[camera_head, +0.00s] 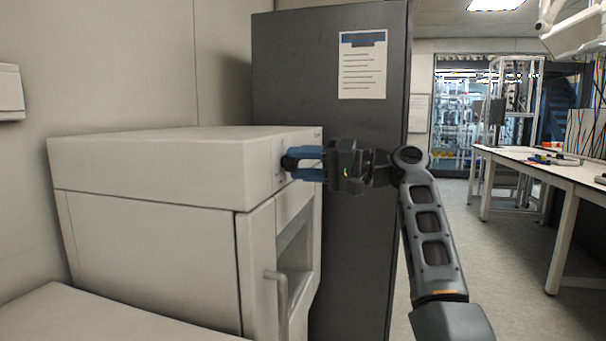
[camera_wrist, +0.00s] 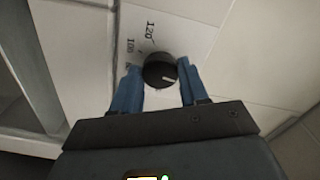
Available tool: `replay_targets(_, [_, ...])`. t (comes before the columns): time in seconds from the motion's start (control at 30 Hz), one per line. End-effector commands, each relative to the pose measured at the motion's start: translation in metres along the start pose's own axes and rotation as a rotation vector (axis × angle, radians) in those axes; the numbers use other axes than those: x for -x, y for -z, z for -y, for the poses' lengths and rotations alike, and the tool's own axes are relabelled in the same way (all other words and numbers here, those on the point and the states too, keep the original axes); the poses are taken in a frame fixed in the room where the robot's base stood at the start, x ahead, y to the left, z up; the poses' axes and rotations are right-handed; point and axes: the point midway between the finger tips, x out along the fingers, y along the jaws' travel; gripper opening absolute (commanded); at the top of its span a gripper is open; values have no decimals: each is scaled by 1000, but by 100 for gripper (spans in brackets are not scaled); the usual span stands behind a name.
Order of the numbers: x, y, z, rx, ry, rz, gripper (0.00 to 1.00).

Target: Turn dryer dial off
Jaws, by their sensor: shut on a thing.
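The dryer (camera_head: 145,200) is a large off-white box at the left in the head view, with a handled door on its front. Its dial (camera_wrist: 161,70) is a round black knob with a light pointer line, seen in the wrist view. The printed marks 120 and 100 show beside it on the panel. My gripper (camera_wrist: 160,88) has its two blue fingers on either side of the dial, shut on it. In the head view my gripper (camera_head: 288,165) reaches the upper front panel from the right. The dial's remaining marks are hidden by the fingers and gripper body.
A tall dark grey cabinet (camera_head: 345,210) with a paper notice stands just behind my gripper and the dryer. The dryer door's vertical handle (camera_head: 278,300) sticks out below. A white bench (camera_head: 545,172) stands at the right, with open floor before it.

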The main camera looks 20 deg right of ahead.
Motion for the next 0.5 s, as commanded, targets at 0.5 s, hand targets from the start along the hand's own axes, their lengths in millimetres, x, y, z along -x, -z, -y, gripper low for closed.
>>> replay_targets(0.5, [0, -2, -4, 176, -3, 7, 13])
